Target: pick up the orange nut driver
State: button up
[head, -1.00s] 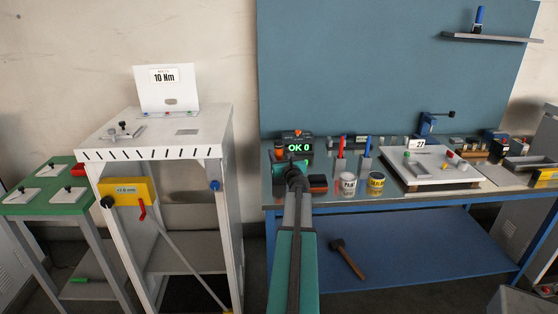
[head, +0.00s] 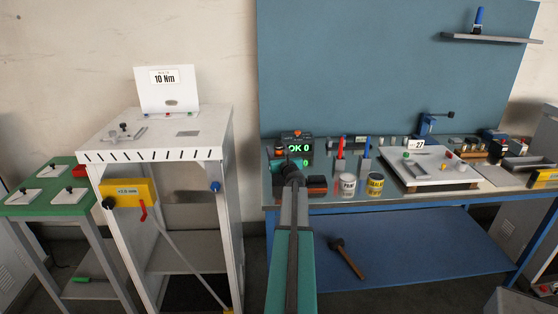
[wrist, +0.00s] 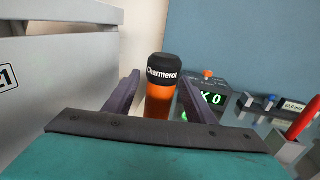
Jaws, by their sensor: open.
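The orange nut driver (wrist: 159,102) stands upright in the wrist view, with a black cap marked "Charmerot" on top. My gripper (wrist: 160,77) is open, with one dark finger on each side of the orange handle. I cannot tell whether either finger touches it, and the driver's lower part is hidden behind my gripper's body. In the head view, the end of my arm is at the left end of the blue bench, and my gripper there is small and mostly hidden by the arm.
A box with a green "OK 0" display (head: 300,147) and orange knob stands just right of the driver. The blue backboard (head: 380,65) rises behind.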

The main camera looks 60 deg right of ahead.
jog(key=shift+x, duration=1.15)
jog(key=c, duration=1.3)
jog(key=shift+o, duration=0.2)
jog(key=shift+r, duration=0.2)
notch_tip(320, 180, up, 10)
jog(key=p, duration=0.1)
jog(key=shift+f, duration=0.2)
